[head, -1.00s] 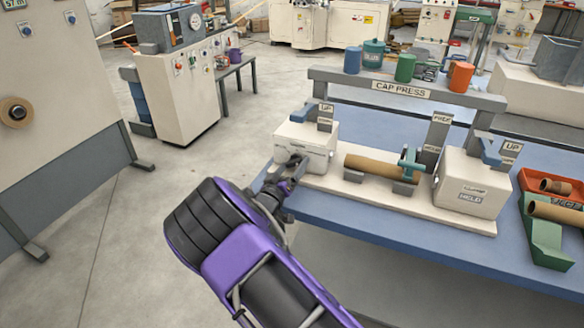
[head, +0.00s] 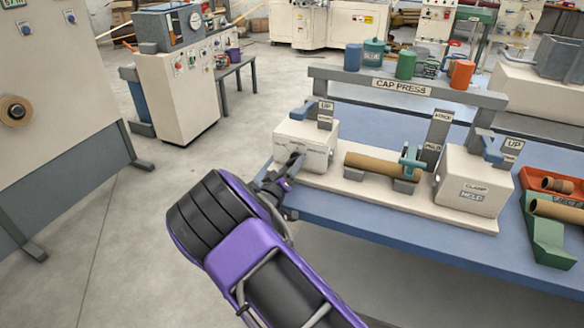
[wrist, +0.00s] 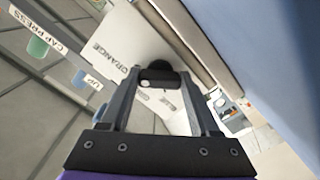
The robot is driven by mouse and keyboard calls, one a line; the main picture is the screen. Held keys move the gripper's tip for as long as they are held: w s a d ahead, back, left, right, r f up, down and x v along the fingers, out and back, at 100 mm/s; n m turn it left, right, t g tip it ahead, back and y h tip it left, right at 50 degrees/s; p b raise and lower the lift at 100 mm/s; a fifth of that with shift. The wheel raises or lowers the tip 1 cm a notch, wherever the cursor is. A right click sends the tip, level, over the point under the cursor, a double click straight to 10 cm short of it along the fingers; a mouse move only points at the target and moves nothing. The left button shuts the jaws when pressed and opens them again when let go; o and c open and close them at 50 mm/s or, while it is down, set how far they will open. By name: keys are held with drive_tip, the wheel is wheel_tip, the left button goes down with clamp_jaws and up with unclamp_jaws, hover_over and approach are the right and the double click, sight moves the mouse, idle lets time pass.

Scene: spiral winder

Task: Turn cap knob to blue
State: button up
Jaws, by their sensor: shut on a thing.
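The cap knob (wrist: 159,68) is a round dark knob on a white face in the wrist view. My gripper (wrist: 158,82) has its two fingers closed around it, one on each side. The face carries the word ORANGE at the upper left of the knob, and BLUE and another small word below, between the fingers. Which word the knob points to cannot be told. In the head view my gripper (head: 291,166) is at the front of the white left block (head: 308,139) of the cap press; the knob is hidden there by the gripper.
A cardboard tube (head: 372,166) lies on cradles between the left block and the white right block (head: 474,190). A grey shelf (head: 400,88) with coloured cups and the CAP PRESS sign stands behind. A red and green tray (head: 546,235) is at the right. Floor at the left is clear.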

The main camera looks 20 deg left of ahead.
drive_tip(key=n+b, duration=0.2)
drive_tip(key=n, duration=0.3)
drive_tip(key=n+b, duration=0.1)
drive_tip(key=n, duration=0.5)
drive_tip(key=shift+r, duration=0.1)
drive_tip(key=n, duration=0.5)
drive_tip(key=shift+r, duration=0.1)
drive_tip(key=n+p, duration=0.1)
drive_tip(key=n, duration=0.4)
drive_tip(key=shift+n+p, duration=0.3)
drive_tip(key=shift+p, duration=0.1)
drive_tip(key=o, duration=1.4)
drive_tip(key=shift+c, duration=0.2)
drive_tip(key=s+a+p, duration=0.1)
drive_tip(key=s, duration=1.6)
drive_tip(key=shift+s+a, duration=0.2)
drive_tip(key=shift+s, duration=0.05)
